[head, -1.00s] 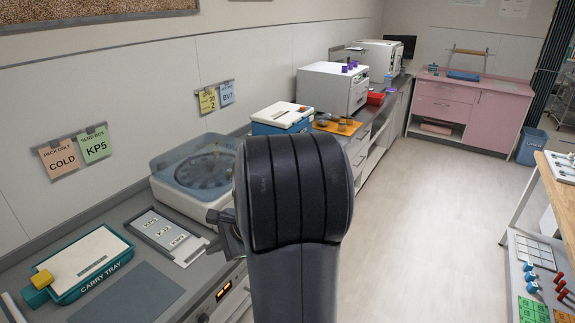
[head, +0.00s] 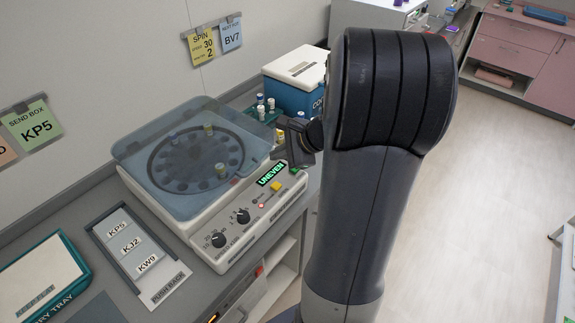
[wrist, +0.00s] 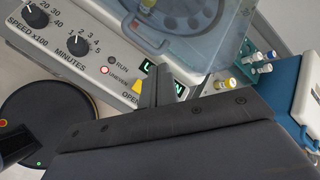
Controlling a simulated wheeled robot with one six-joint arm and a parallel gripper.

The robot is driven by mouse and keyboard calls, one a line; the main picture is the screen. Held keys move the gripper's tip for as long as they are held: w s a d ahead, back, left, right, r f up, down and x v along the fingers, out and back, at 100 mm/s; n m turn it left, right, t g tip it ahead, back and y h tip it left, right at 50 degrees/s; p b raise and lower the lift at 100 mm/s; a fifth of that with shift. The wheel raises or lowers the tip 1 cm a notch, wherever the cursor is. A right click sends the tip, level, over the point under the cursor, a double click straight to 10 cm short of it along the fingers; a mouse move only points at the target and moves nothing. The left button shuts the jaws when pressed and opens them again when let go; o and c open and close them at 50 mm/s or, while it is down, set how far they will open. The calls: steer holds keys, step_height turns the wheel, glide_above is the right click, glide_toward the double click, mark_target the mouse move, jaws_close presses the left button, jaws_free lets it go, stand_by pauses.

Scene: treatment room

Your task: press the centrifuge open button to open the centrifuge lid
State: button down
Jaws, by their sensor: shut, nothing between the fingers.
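The centrifuge (head: 205,165) stands on the counter with its clear blue-tinted lid (head: 165,150) down.
A label rack (head: 137,255) and a carry tray (head: 45,280) lie left of the centrifuge. A blue cool box (head: 295,85) and a green rack of several tubes (head: 262,112) stand behind it on the right. The floor at right is clear.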

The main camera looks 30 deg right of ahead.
mark_target(280, 186)
steer(key=shift+d, duration=0.1)
stand_by(0.5)
step_height(280, 186, down, 9)
steer(key=b, duration=0.7)
steer(key=shift+r, duration=0.15)
steer(key=shift+b, duration=0.3)
stand_by(1.3)
steer(key=shift+f+b, duration=0.3)
steer(key=shift+f, duration=0.1)
